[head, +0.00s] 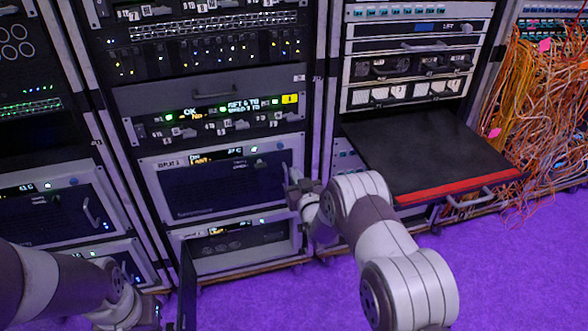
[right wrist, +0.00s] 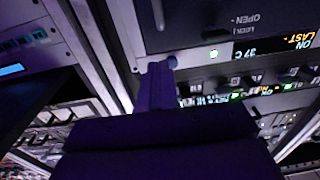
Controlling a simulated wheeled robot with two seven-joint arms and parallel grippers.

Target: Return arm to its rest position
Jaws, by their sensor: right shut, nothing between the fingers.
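My right arm reaches in from the lower right of the head view. Its gripper (head: 294,186) is in front of the right edge of the middle rack, beside a grey-framed unit with a dark front (head: 222,182). In the right wrist view the fingers (right wrist: 160,84) are together and empty, close to a small round knob (right wrist: 172,62) on the panel; I cannot tell whether they touch it. My left arm comes in at the lower left. Its gripper (head: 148,318) is partly cut off by the bottom edge, and its fingers do not show clearly.
A black drawer or shelf (head: 425,150) with a red front strip sticks out of the right rack, close to my right arm. A dark panel (head: 187,285) stands out from the lower middle rack. Orange cables (head: 550,100) hang at the right. The purple floor (head: 510,270) is clear at lower right.

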